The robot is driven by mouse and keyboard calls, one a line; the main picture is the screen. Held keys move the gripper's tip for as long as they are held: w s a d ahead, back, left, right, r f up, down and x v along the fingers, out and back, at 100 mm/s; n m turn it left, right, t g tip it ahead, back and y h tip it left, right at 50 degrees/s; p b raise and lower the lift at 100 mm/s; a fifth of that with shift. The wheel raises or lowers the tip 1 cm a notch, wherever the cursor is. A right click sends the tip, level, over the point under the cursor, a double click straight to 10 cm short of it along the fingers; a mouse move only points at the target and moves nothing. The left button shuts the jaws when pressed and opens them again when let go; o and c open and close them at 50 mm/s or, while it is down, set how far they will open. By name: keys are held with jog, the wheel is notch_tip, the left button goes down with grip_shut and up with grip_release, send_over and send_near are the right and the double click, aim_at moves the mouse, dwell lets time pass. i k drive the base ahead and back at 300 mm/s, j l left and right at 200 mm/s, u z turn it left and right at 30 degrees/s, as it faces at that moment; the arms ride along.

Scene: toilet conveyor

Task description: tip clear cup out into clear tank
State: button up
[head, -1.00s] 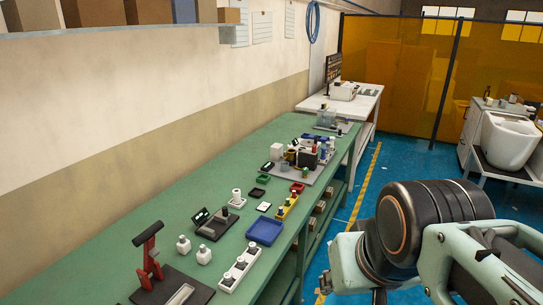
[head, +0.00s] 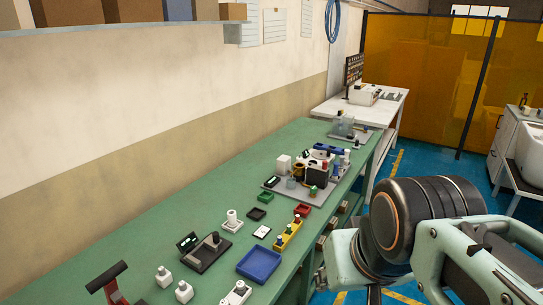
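A see-through box (head: 343,126), which looks like the clear tank, stands at the far end of the green bench and is small in the head view. I cannot pick out the clear cup for certain among the crowded small items on the bench. My arm fills the lower right of the head view, over the floor beside the bench. Its fingertips do not show, so I see neither whether the gripper is open nor whether it holds anything.
The long green bench (head: 190,215) runs along the left wall. A blue tray (head: 259,265), a yellow holder (head: 288,234) and a crowded grey board (head: 312,195) are on it. A white table (head: 388,112) stands beyond. Orange screens (head: 420,75) close off the back.

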aim_at(291, 183)
jog(key=i+l+u, duration=0.15)
jog(key=i+l, duration=0.3)
jog(key=i+l+u, duration=0.15)
jog(key=i+l, duration=0.35)
jog(key=i+l+u, duration=0.2)
jog(key=i+l, duration=0.25)
jog(key=i+l+u, duration=0.15)
jog(key=i+l, duration=0.2)
jog(key=l, duration=0.35)
jog(key=l+u, duration=0.1)
jog(key=k+j+u, duration=0.2)
jog(key=i+l+z, duration=0.25)
jog(key=i, duration=0.05)
